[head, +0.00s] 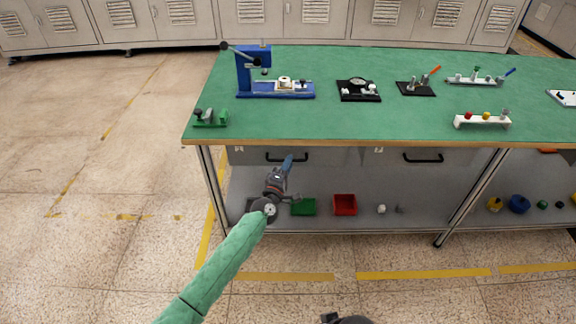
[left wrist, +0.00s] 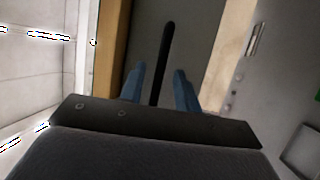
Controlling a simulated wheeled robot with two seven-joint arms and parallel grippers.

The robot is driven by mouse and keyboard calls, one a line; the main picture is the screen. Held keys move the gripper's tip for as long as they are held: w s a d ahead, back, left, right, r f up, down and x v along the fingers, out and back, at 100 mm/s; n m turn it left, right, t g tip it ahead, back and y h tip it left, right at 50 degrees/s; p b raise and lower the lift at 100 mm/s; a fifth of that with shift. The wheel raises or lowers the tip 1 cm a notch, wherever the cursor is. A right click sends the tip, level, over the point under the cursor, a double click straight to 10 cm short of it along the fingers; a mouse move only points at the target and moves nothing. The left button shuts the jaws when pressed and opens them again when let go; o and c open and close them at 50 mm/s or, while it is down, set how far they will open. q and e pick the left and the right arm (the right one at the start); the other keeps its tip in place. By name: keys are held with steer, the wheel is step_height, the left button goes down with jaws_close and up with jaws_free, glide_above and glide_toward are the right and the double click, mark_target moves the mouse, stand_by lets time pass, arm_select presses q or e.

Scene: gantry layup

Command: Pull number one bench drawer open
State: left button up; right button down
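The bench has a left drawer (head: 335,157) and a right drawer (head: 460,160) under its top, each with a dark bar handle. The number labels are too small to read. My left gripper (head: 288,160) is at the left drawer's handle (head: 299,158), its blue fingers covering part of it. In the left wrist view the dark handle (left wrist: 162,62) runs between the two blue fingers (left wrist: 159,85), which are open with a gap on each side. The left drawer looks shut. My right gripper is not seen; only a dark piece of me shows at the bottom edge.
The green bench top (head: 330,125) carries a blue press (head: 254,70), a black fixture (head: 358,90) and other fixtures. The lower shelf holds a green bin (head: 303,207), a red bin (head: 344,205) and small parts. Metal legs (head: 212,185) flank the drawers. The floor in front is clear.

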arm_select(q)
steer(key=shift+c, duration=0.2)
jaws_close()
